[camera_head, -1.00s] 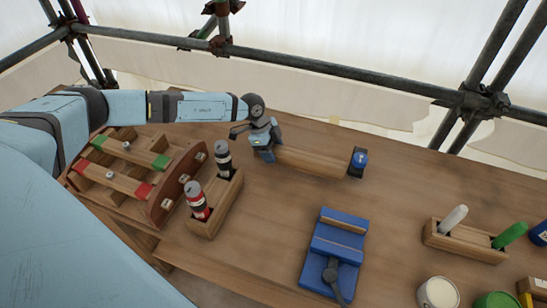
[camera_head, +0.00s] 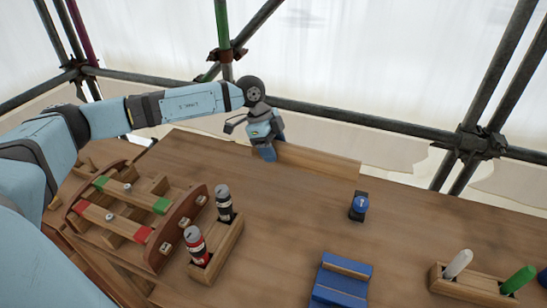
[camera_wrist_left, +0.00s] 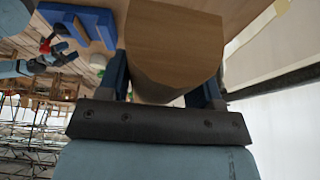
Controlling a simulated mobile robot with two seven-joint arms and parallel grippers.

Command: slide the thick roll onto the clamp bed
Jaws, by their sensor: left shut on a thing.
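The thick roll (camera_head: 315,163) is a long, pale wooden bar near the back edge of the table in the head view. My left gripper (camera_head: 265,147) is shut on its left part, and the roll appears raised off the table. In the left wrist view, the roll (camera_wrist_left: 175,45) fills the space between the fingers, with its end facing the camera and one rounded side. What seems to be my right gripper (camera_wrist_left: 54,42) is small in the left wrist view.
A small dark block with a blue top (camera_head: 359,206) stands on the table. A wooden rack (camera_head: 135,212) with red and green marks and a bottle holder (camera_head: 222,250) stand left. A marker holder (camera_head: 470,286) is right. Scaffold poles run behind.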

